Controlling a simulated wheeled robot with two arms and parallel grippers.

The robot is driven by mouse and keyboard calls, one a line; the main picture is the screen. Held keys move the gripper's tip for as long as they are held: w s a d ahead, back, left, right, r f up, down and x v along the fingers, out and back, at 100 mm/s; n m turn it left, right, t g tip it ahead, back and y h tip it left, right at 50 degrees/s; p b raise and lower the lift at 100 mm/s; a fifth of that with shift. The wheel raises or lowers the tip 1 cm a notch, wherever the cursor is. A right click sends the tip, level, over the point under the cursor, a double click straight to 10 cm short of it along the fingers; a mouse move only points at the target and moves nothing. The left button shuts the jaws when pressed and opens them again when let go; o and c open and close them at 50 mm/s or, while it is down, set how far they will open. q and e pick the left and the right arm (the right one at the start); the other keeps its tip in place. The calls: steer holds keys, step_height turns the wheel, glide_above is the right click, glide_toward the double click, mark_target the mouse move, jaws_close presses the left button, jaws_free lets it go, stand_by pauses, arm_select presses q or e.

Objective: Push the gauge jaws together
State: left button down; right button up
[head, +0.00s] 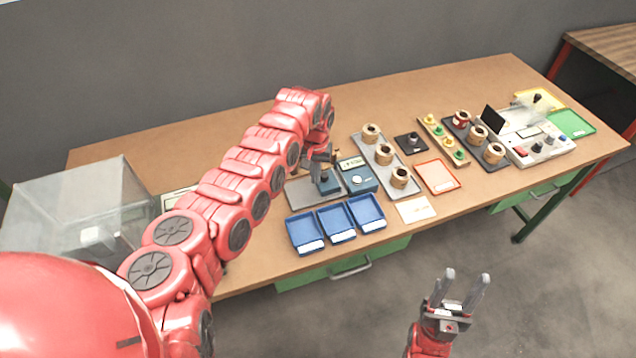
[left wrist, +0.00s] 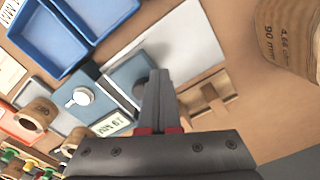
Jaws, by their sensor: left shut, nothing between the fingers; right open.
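The gauge is a blue box (head: 359,177) with a white knob and a small display. It stands on the table behind the blue trays. A separate dark blue jaw block (head: 329,184) sits just left of it on a grey plate (head: 300,192). In the left wrist view the gauge box (left wrist: 88,104) and jaw block (left wrist: 128,78) show with a narrow gap between them. My left gripper (head: 322,166) is shut and empty, pointing down over the jaw block; its fingers (left wrist: 158,78) partly hide the block's far side. Contact cannot be told. My right gripper (head: 463,278) is open and empty, off the table's front.
Blue trays (head: 304,233) stand in front of the gauge. A grey tray with several coils (head: 384,154) is to its right, with a red-rimmed tray (head: 438,177) beyond. A clear box (head: 85,215) stands at the left. The back of the table is clear.

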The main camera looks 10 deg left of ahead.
arm_select(q)
steer(key=shift+w+d+b, duration=0.4)
steer(key=shift+d+b, duration=0.25)
steer(key=shift+b, duration=0.85)
steer(key=shift+w+d+f+b, duration=0.1)
steer(key=shift+w+f+b, duration=0.05)
steer(key=shift+b, duration=0.5)
steer(key=shift+r, duration=0.2)
